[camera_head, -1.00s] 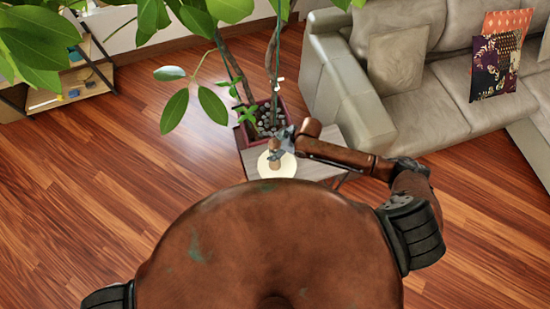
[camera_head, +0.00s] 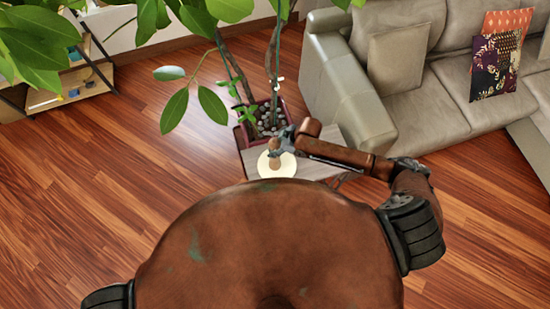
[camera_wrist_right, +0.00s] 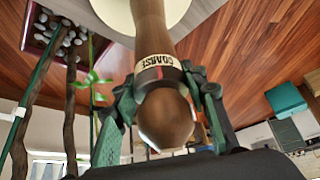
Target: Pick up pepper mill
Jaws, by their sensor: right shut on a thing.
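The pepper mill (camera_head: 274,161) is small and brown in the head view, upright over a round pale plate (camera_head: 287,171) on a small table. In the right wrist view the mill (camera_wrist_right: 164,115) is wooden with a round knob and a white band reading "COARSE". My right gripper (camera_head: 281,148) is shut on the mill's upper part. In the right wrist view its green fingers (camera_wrist_right: 165,100) lie on both sides of the knob. The mill's base is over the plate; I cannot tell if it touches. My left gripper is not in view.
A grey sofa (camera_head: 410,105) is at the right. A low shelf (camera_head: 75,85) is at the upper left. Wooden floor (camera_head: 100,190) lies open at left.

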